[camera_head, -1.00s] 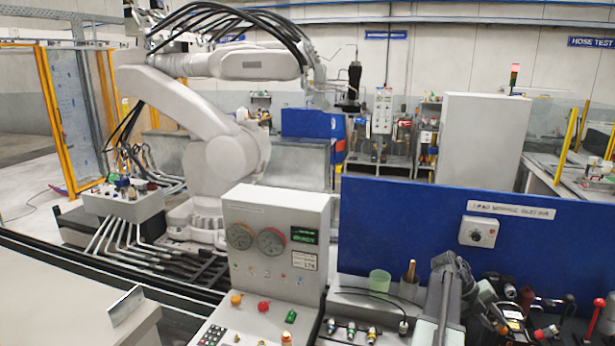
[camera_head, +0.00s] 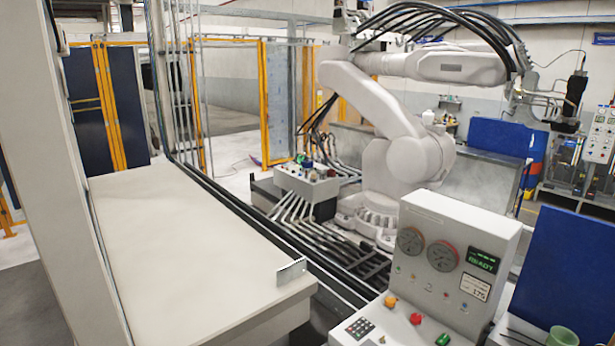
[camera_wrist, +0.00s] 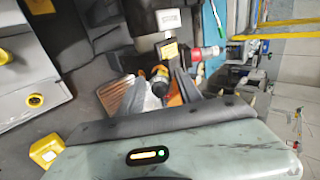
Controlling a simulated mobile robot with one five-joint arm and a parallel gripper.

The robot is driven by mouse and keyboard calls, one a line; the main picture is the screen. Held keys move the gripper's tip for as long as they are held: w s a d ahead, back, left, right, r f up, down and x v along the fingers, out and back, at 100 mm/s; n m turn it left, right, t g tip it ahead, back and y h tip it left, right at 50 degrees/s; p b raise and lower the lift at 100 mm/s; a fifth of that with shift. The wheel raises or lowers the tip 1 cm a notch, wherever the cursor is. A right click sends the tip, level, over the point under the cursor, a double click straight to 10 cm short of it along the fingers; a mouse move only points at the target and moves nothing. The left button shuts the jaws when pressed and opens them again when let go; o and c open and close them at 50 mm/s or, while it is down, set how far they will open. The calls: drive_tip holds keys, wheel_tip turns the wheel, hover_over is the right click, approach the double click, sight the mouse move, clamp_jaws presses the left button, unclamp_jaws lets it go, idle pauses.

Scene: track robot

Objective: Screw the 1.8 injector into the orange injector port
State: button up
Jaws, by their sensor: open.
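My gripper (camera_wrist: 150,84) shows in the wrist view, above the grey-green housing with a lit indicator. Its two fingers stand apart, with orange pads on their inner sides. Between or just beyond them is a small dark round fitting with a yellow ring (camera_wrist: 160,76); I cannot tell whether it is the 1.8 injector or whether a finger touches it. A red cylindrical connector (camera_wrist: 206,53) lies to the right. I cannot make out the orange injector port for certain in either view. My gripper is outside the head view.
In the head view, a large white robot arm (camera_head: 408,155) stands behind a control box with gauges (camera_head: 440,262). A pale flat-topped block (camera_head: 190,240) fills the left. A blue panel (camera_head: 575,265) stands at right. Yellow knobs (camera_wrist: 36,100) show at left in the wrist view.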

drive_tip(key=shift+r, duration=0.1)
idle(0.4)
drive_tip(key=n, duration=1)
drive_tip(key=shift+n, duration=1)
